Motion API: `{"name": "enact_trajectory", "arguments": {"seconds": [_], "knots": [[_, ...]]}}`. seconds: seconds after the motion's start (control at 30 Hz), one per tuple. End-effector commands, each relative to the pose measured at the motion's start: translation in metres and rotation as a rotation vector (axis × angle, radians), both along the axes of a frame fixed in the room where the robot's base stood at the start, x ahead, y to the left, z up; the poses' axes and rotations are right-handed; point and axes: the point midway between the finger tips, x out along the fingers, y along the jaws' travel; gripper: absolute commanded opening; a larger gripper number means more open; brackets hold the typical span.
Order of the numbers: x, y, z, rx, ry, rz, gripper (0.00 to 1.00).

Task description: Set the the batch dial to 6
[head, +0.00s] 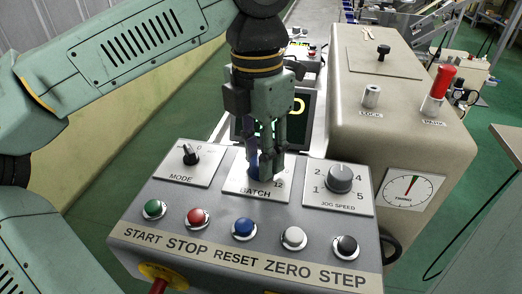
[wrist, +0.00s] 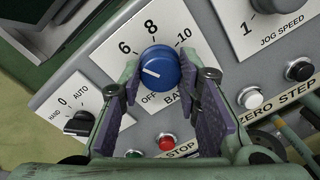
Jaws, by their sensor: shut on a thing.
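The batch dial (wrist: 161,66) is a round blue knob with a white mark, on a white plate (wrist: 187,48) reading OFF, 6, 8 and 10. The mark is on the knob's left part, pointing left between OFF and 6. My gripper (wrist: 167,82) has its two purple-padded fingers on either side of the knob and is shut on it. In the head view my gripper (head: 265,172) points down over the batch plate (head: 246,190) and hides the knob and most numbers; 12 shows beside it.
The mode switch (head: 190,156) is left of the batch plate and the jog speed knob (head: 340,178) is right. A row of push buttons, including the blue reset button (head: 243,227), lies in front. A dark display (head: 300,108) stands behind my gripper.

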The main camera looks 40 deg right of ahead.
Motion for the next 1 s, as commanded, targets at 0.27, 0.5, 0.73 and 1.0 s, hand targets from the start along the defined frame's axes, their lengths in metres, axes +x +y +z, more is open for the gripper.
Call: {"name": "enact_trajectory", "arguments": {"seconds": [0.27, 0.5, 0.73, 1.0], "knots": [[0.0002, -0.0003, 0.0005, -0.002, 0.000, -0.025, 0.03], [0.0001, -0.0004, 0.0005, -0.002, 0.000, -0.025, 0.03], [0.0000, -0.0002, 0.0004, -0.001, 0.000, -0.024, 0.43], [0.0000, -0.0001, 0.0001, 0.000, 0.000, -0.024, 0.51]]}}
